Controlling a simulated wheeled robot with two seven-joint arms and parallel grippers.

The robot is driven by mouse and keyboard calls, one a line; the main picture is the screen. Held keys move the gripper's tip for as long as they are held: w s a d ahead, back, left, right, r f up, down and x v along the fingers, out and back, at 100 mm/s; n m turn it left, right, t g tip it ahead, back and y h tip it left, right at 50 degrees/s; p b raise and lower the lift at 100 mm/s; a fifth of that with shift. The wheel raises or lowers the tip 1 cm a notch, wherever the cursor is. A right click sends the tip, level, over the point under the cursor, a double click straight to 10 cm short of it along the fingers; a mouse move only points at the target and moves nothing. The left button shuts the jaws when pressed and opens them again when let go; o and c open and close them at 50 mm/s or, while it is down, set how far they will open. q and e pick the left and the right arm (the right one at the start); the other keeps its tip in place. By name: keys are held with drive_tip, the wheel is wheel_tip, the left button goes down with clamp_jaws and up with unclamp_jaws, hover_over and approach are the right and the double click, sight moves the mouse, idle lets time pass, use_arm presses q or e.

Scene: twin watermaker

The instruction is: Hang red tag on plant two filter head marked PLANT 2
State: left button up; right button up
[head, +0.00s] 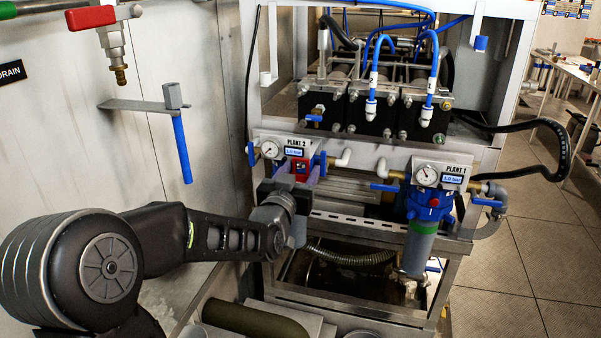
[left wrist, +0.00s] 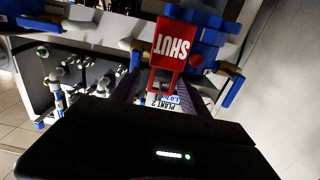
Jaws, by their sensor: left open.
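The red tag (head: 300,168), lettered SHUT in the left wrist view (left wrist: 175,45), is at the blue plant two filter head (left wrist: 207,25), just below the PLANT 2 label (head: 297,143). Its hanging point is hidden, so I cannot tell exactly how it is held there. My left gripper (head: 293,182) is open, close in front of the tag, with its fingers to either side of the tag's lower end. My right gripper is not in view.
The PLANT 1 filter head with its blue-and-grey housing (head: 420,235) stands to the right. A blue-handled lever (head: 182,148) and a red-handled valve (head: 92,17) are at the left wall. A black hose (head: 555,135) loops at the right. Tiled floor at right is clear.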

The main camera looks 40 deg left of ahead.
use_arm(q)
drive_tip(key=shift+s+a, duration=0.15)
drive_tip(key=shift+a, duration=0.1)
drive_tip(key=shift+s+d, duration=0.15)
drive_tip(key=shift+s, duration=0.25)
drive_tip(key=b+v, duration=0.1)
drive_tip(key=v, duration=0.6)
drive_tip(key=shift+d, duration=0.2)
drive_tip(key=shift+w, duration=0.15)
